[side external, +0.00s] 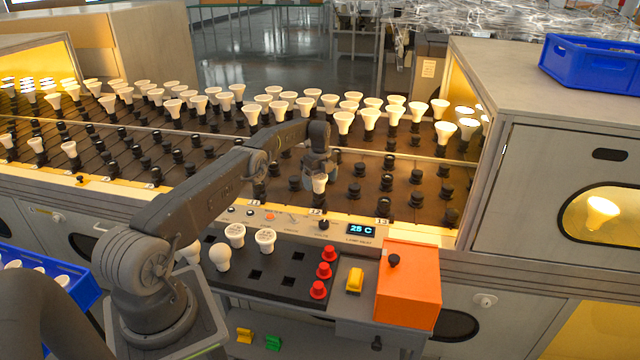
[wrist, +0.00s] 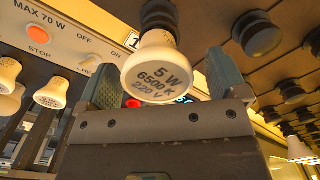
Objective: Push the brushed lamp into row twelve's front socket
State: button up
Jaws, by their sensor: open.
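A pale lamp (side external: 319,183) stands at the front of the row marked 12 (side external: 316,211), just under my gripper (side external: 318,168). In the wrist view the lamp (wrist: 157,72) shows its round face, printed 5 W, 6500 K, 220 V. Its narrow end meets a black socket (wrist: 160,16); how deep it sits is hidden. My gripper (wrist: 165,64) is open, with one finger on each side of the lamp and a visible gap at the right finger. I cannot make out a brushed finish.
A control panel (side external: 290,222) with a 25 C display borders the front sockets. Nearby are a dark tray (side external: 285,262) with several lamps, red buttons (side external: 323,270) and an orange box (side external: 408,284). Empty black sockets (side external: 387,183) flank the lamp; lit lamps (side external: 343,121) stand behind.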

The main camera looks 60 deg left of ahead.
notch_tip(320, 180, up, 12)
jog(key=shift+r, duration=0.15)
jog(key=shift+r, duration=0.1)
dwell(0.3)
jog(key=d+r+n+t, duration=0.1)
jog(key=d+r+n, duration=0.4)
jog(key=d+r, duration=0.95)
jog(key=s+d+r+n+t+y, duration=0.15)
jog(key=s+d+r+n, duration=0.25)
jog(key=s+d+r, duration=0.5)
jog(key=s+d+n+t, duration=0.2)
jog(key=s+d+n, duration=0.2)
jog(key=s+d, duration=0.7)
jog(key=s+d+f+n, duration=0.2)
jog(key=s+f, duration=0.1)
jog(key=s, duration=0.4)
jog(key=s+d+f+n+t+h, duration=0.1)
jog(key=s+d+f+n, duration=0.1)
jog(key=s, duration=0.4)
jog(key=shift+s+d+f, duration=0.4)
jog(key=shift+f, duration=0.1)
